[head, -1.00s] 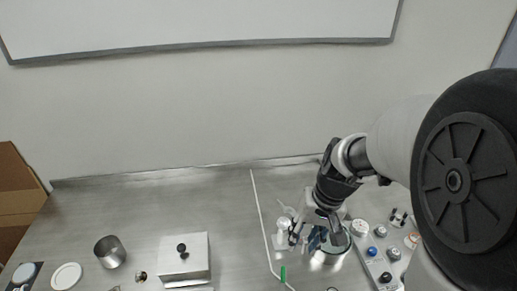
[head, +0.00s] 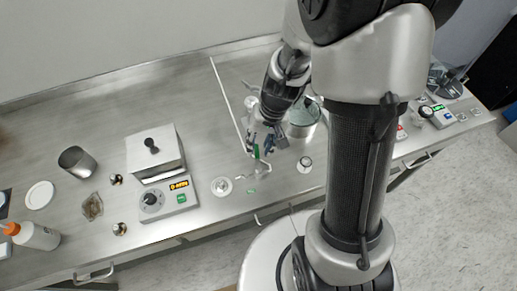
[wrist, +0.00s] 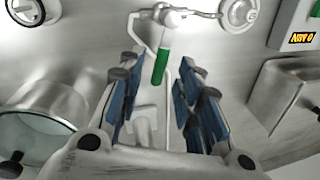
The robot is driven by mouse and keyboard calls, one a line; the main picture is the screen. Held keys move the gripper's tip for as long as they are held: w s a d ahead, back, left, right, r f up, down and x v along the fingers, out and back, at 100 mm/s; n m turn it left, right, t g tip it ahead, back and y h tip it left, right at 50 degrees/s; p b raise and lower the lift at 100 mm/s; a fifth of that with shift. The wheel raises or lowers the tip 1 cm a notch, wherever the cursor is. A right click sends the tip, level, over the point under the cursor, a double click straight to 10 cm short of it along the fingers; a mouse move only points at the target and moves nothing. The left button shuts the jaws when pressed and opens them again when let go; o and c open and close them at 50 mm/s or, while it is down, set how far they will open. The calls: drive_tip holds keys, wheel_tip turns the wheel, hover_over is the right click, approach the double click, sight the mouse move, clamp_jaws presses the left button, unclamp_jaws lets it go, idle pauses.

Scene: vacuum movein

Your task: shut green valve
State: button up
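The green valve shows in the wrist view as a green lever handle (wrist: 160,66) on a pale metal valve body (wrist: 172,18), with thin tubing attached. My gripper (wrist: 158,72) is open, with its blue-padded fingers on either side of the handle and a gap visible on each side. In the head view my gripper (head: 263,141) is low over the bench, and a bit of the green handle (head: 256,152) shows at its fingertips. Whether the fingers are at the handle's height is hard to tell.
A glass-topped metal vessel (head: 303,122) stands close right of my gripper. A round white fitting (head: 221,186) and a small knobbed part (head: 305,164) sit near the front edge.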

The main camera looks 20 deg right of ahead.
drive_tip(key=shift+a+f, duration=0.2)
drive_tip(key=shift+f, duration=0.5)
drive_tip(key=shift+c, duration=0.3)
clamp_jaws()
